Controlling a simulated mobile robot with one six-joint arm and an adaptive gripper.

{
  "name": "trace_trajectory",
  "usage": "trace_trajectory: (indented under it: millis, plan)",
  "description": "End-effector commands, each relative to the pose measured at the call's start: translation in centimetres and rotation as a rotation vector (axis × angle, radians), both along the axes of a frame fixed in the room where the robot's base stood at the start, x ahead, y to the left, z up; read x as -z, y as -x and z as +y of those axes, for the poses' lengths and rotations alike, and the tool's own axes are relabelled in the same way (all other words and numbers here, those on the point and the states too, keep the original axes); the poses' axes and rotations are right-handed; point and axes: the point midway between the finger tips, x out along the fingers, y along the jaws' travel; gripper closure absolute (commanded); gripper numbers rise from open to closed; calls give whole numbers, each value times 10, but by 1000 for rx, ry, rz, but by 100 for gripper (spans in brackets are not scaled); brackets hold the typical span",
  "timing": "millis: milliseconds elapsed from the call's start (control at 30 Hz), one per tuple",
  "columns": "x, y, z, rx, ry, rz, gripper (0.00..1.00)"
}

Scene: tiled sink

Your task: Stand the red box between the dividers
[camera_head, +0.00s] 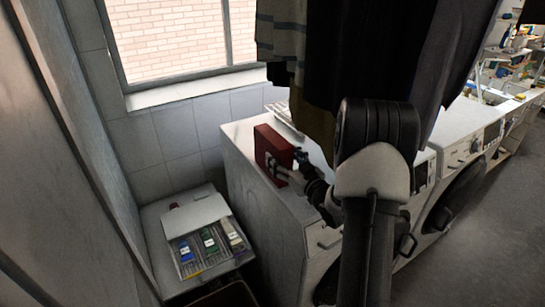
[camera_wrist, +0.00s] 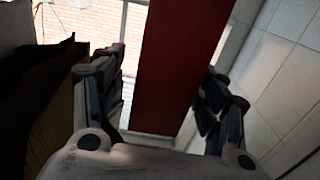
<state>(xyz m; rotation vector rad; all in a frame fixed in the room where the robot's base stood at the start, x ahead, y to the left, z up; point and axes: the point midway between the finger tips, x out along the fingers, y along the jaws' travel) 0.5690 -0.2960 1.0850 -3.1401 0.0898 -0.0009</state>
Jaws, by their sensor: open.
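The red box (camera_head: 272,148) stands upright on the white top of a machine, in the middle of the head view. My gripper (camera_head: 287,164) is at its near right side. In the wrist view the red box (camera_wrist: 178,65) lies between my two open fingers, with a visible gap on each side, so neither finger seems to press on it. A white rack (camera_head: 189,219) with dividers sits low at the left of the head view. Several packs stand in its slots, among them a blue one (camera_head: 186,253), a green one (camera_head: 209,240) and a pale one (camera_head: 233,236).
The white machine (camera_head: 262,196) stands to the right of the rack, higher than it. Dark and striped clothes (camera_head: 371,45) hang above the machine. A tiled wall (camera_head: 165,145) and window are behind. More machines (camera_head: 462,135) stand at the right.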

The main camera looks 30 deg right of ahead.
Motion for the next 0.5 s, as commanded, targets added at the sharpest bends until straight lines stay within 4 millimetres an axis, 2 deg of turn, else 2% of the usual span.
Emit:
trace_trajectory:
  millis: [300, 500]
  plan:
    - [-2, -42, 2, -3, 1, 0, 33]
    - [-3, -51, 0, 0, 0, 2, 33]
